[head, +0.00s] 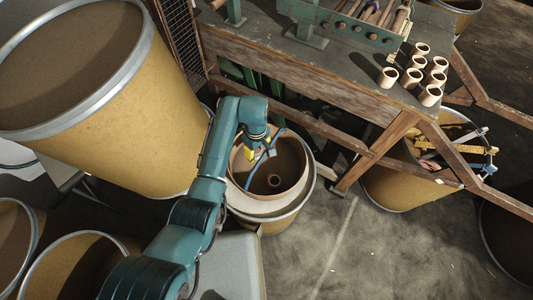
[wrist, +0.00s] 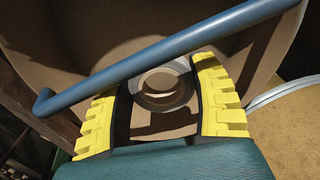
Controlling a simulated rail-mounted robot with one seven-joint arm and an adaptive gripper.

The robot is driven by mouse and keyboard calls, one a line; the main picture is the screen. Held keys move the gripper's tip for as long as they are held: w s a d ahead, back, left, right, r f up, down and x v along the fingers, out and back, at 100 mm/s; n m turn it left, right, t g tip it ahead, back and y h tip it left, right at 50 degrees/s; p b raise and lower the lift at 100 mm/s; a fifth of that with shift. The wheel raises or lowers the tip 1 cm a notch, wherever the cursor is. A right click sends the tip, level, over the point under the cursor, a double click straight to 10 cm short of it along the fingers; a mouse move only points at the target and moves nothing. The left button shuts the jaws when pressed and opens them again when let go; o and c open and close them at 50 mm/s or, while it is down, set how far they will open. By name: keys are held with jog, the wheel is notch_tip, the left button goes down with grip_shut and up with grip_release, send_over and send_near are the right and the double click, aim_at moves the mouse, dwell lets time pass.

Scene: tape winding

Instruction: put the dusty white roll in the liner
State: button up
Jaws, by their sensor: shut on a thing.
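My gripper (head: 262,154) is over the mouth of the round tan liner (head: 296,166), fingers reaching down into it. In the wrist view my yellow fingers (wrist: 160,84) stand apart on both sides of a pale grey ring, the dusty white roll (wrist: 140,99), and appear shut on it. Its open core faces me. In the head view the roll is too small and covered to make out clearly. The liner's brown inner wall (wrist: 262,60) fills much of the wrist view.
A bent blue rod (wrist: 170,55) crosses the wrist view by my fingertips; it also shows over the liner (head: 257,165). The workbench (head: 350,85) with several tan cores (head: 388,77) stands behind. A large drum (head: 140,120) is left; a bin of tools (head: 395,180) is right.

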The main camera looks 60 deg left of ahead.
aim_at(258, 157)
notch_tip(258, 157, down, 5)
jog(key=b, duration=0.2)
jog(key=shift+r+b, duration=0.15)
jog(key=shift+b, duration=0.25)
jog(key=shift+a+r, duration=0.1)
jog(key=shift+s+f, duration=0.1)
jog(key=shift+f, duration=0.6)
jog(key=o, duration=0.8)
jog(key=shift+a, duration=0.1)
jog(key=o, duration=0.3)
jog(key=shift+o, duration=0.2)
jog(key=shift+d, duration=0.25)
jog(key=shift+a+r, duration=0.1)
jog(key=shift+a, duration=0.05)
